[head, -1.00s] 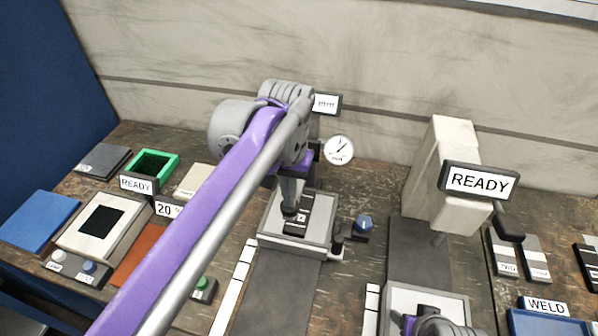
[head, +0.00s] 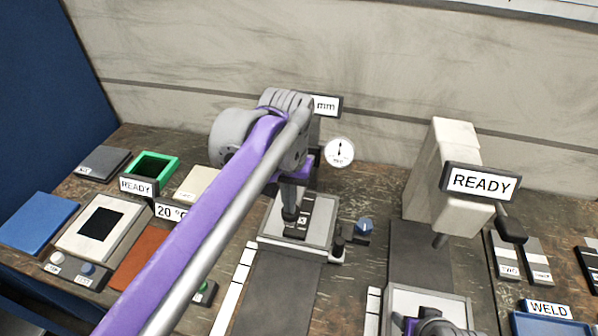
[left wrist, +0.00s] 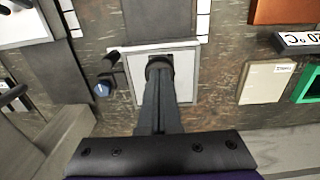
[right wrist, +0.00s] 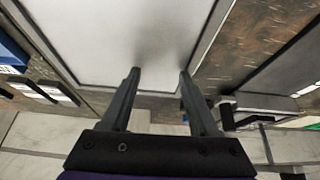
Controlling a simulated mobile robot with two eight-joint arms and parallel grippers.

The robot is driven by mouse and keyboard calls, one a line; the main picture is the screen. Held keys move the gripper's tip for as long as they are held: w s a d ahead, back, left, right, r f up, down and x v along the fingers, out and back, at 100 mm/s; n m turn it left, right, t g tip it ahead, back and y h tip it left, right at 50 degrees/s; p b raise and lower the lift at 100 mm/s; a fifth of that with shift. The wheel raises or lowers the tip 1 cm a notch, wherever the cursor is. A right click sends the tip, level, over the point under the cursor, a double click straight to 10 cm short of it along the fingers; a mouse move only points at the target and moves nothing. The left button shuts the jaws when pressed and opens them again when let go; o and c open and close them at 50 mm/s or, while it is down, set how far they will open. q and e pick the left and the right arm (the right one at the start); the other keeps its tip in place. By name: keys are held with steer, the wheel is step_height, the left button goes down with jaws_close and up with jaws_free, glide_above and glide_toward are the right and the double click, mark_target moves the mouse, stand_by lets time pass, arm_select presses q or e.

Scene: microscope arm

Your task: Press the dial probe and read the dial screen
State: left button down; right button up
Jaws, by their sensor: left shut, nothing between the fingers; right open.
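The round white dial (head: 340,152) stands behind the middle station, its needle pointing about straight up. The dial screen (head: 327,106) above it shows "mm"; the rest of its face is hidden behind my left arm. My left gripper (head: 290,214) is shut and empty, pointing down over the grey station plate (head: 325,232). Its tips are at a dark round piece, which shows at the fingertips in the left wrist view (left wrist: 158,64); I cannot tell whether this is the probe or whether they touch. My right gripper (right wrist: 160,75) is open and empty over a pale plate (right wrist: 140,35).
A blue knob (head: 364,224) sits right of the station plate. A pale press with a READY sign (head: 480,182) stands to the right. At left are a green-framed box (head: 172,158), a blue pad (head: 38,222) and a framed black-screen panel (head: 75,250).

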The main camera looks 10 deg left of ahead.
arm_select(q)
steer(key=shift+w+r+p, duration=0.15)
steer(key=shift+r+p, duration=0.7)
steer(key=shift+r, duration=0.15)
arm_select(e)
steer(key=shift+s+d+r, duration=0.1)
steer(key=shift+s+r, duration=0.1)
steer(key=shift+r, duration=0.05)
arm_select(q)
steer(key=shift+d+r+p, duration=0.1)
steer(key=shift+r+p, duration=0.9)
steer(key=shift+r, duration=0.75)
arm_select(e)
steer(key=shift+w+r, duration=0.35)
steer(key=shift+r, duration=0.45)
steer(key=shift+w+r, duration=0.35)
steer(key=shift+r, duration=0.4)
arm_select(q)
steer(key=shift+w, duration=0.1)
steer(key=shift+r, duration=0.2)
arm_select(e)
steer(key=shift+s, duration=0.1)
steer(key=shift+w+r+p, duration=0.35)
steer(key=shift+r+p, duration=0.1)
steer(key=shift+r, duration=0.25)
arm_select(q)
step_height(320, 180, up, 10)
steer(key=shift+r, duration=0.15)
